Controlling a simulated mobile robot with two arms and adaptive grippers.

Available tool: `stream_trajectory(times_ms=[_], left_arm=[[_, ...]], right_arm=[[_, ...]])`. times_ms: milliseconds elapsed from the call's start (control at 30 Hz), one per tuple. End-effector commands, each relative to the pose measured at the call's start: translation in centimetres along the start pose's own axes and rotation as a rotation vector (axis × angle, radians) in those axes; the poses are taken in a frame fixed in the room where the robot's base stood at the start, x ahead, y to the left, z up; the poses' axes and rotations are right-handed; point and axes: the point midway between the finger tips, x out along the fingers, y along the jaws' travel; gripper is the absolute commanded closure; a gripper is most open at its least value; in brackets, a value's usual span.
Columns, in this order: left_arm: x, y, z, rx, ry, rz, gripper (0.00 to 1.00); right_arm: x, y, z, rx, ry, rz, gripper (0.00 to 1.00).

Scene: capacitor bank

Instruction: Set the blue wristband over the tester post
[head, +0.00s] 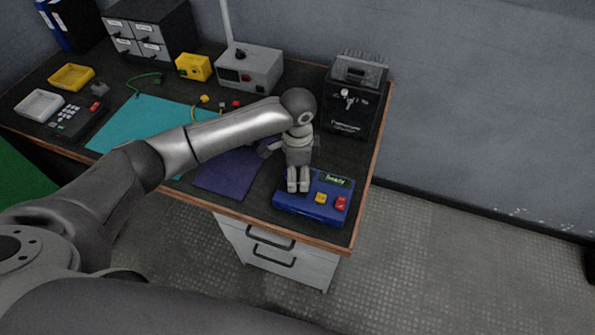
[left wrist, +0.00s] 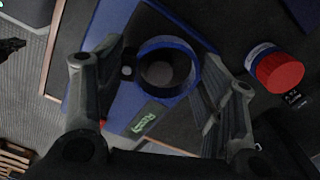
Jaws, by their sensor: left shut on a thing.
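The blue wristband (left wrist: 194,60) is a ring between the fingers of my left gripper (left wrist: 160,80) in the left wrist view. A small dark block (left wrist: 128,71) sits on its left side. My left gripper (head: 298,188) is shut on the band, above the left part of the blue tester (head: 284,206) in the head view. The tester's lit green display (left wrist: 145,117) also shows in the left wrist view. A dark round shape (left wrist: 161,74), perhaps the tester post, shows inside the ring. I cannot tell whether the band is around it or above it. My right gripper is not in view.
A black machine (head: 352,95) stands behind the tester. A purple mat (head: 230,172) and teal mat (head: 130,122) lie to the left. A grey instrument (head: 262,70) and yellow box (head: 193,66) stand at the back. The bench edge (head: 365,195) is close on the tester's right.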

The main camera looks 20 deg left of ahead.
Motion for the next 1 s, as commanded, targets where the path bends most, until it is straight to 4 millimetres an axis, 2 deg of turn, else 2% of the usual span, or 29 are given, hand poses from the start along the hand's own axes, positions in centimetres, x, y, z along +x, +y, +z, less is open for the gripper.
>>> stream_trajectory(times_ms=[67, 433, 467, 600, 1000], left_arm=[[0.56, -0.01, -0.04, 0.001, 0.001, -0.001, 0.51], [0.99, -0.02, -0.03, 0.0, 0.001, -0.001, 0.51], [0.98, -0.04, -0.03, 0.0, 0.001, -0.002, 0.34], [0.96, -0.03, -0.03, 0.0, 0.001, -0.002, 0.16], [0.65, -0.06, -0.03, 0.001, 0.002, -0.003, 0.16]], right_arm=[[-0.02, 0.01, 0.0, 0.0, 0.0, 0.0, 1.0], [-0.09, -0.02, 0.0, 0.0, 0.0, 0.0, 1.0], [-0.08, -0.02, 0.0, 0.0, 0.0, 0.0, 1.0], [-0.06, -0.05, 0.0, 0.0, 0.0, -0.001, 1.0], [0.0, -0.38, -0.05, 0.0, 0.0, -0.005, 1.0]])
